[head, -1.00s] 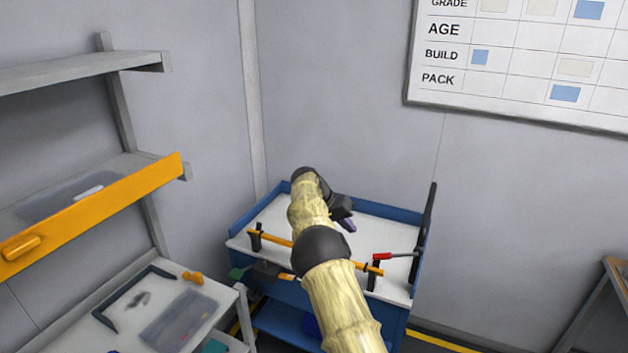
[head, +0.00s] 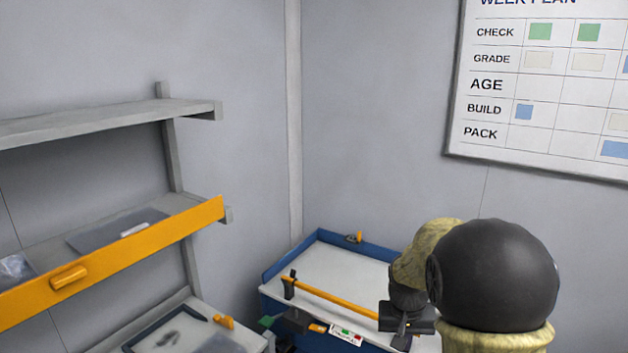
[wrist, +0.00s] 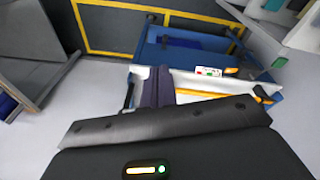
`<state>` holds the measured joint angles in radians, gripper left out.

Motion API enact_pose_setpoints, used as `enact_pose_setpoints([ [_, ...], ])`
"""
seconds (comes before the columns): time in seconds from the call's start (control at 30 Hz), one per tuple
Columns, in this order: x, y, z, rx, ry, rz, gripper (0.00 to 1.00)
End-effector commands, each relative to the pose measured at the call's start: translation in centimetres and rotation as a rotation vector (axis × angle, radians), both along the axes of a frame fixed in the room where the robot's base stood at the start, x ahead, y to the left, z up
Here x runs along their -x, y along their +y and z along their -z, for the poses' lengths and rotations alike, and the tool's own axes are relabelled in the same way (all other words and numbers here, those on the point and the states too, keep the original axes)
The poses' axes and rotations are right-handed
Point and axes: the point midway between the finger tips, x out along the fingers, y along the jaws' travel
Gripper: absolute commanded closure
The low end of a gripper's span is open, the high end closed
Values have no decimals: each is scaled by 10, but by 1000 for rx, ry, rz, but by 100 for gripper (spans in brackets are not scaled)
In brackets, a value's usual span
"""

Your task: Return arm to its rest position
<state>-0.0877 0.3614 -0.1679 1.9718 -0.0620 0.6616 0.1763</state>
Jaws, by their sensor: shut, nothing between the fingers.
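My gripper (head: 406,322) is a dark block at the lower right of the head view, at the end of my folded-back arm. In the wrist view its two dark purple fingers (wrist: 158,86) lie together, shut and empty. Behind it stands the blue cart with a white top (head: 350,271), which also shows in the wrist view (wrist: 205,84). From the head camera my arm hides the cart's right part. The fingers overlap the cart in the wrist view; I cannot tell the distance between them.
An orange bar (head: 335,298) runs along the cart's near side. A small orange-and-dark item (head: 354,238) is at its back edge. A shelf rack with an orange-fronted drawer (head: 120,262) stands left. A planning board (head: 555,90) hangs on the wall. Bare floor (wrist: 100,85) shows in the wrist view.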

Motion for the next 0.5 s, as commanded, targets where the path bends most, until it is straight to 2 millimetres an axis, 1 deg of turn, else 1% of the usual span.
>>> enact_pose_setpoints([
  [0.03,19,5,-1,-16,-7,-18,100],
  [0.17,63,18,0,-47,-29,-77,100],
  [0.3,114,31,5,-65,-52,-139,100],
  [0.4,143,38,9,-69,-67,-176,100],
  [0.5,161,41,12,-69,-74,-198,100],
])
